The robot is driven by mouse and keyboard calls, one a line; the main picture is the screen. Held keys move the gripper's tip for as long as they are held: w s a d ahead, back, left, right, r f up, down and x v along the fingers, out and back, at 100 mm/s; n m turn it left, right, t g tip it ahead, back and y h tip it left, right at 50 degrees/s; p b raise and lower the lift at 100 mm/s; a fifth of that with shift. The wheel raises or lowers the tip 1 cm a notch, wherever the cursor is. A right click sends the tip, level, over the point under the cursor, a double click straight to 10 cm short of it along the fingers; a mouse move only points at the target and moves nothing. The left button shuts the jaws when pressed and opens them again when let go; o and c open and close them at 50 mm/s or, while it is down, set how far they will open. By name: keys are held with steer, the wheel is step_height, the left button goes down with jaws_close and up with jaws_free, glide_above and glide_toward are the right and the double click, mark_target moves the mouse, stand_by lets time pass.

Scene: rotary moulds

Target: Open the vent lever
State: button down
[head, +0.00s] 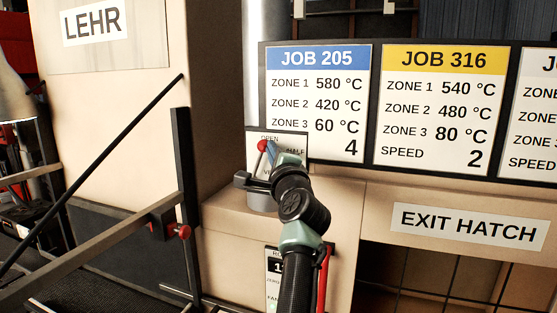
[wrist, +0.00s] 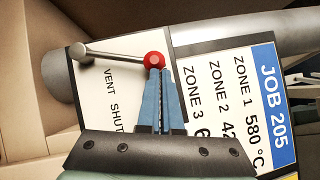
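The vent lever is a metal rod with a red ball knob (head: 262,146). In the head view it stands nearly upright, its knob just below the word OPEN on a white plate (head: 291,140); HALF is printed to the right. In the wrist view the lever (wrist: 112,53) runs from a grey pivot to the red knob, and the plate (wrist: 105,105) reads VENT and SHUT. My gripper (wrist: 161,73) has its blue fingers almost together, tips at the knob's lower edge. The knob is not visibly between them; contact is unclear. In the head view my wrist hides the lever's base.
The job board (head: 318,105) is right beside the lever plate and close to my gripper. The exit hatch sign (head: 468,226) is lower right. A rail with a red knob (head: 184,231) and dark bars stands at the left, before the lehr wall (head: 120,110).

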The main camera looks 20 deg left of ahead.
steer(key=shift+w+a+r+p, duration=0.15)
steer(key=shift+a+r+p, duration=0.25)
steer(key=shift+a+r, duration=0.65)
steer(key=shift+w+a+f, duration=0.25)
steer(key=shift+w+a, duration=0.05)
steer(key=shift+a, duration=0.2)
steer(key=shift+s+a+r, duration=0.1)
steer(key=shift+s+a, duration=0.05)
steer(key=shift+a, duration=0.1)
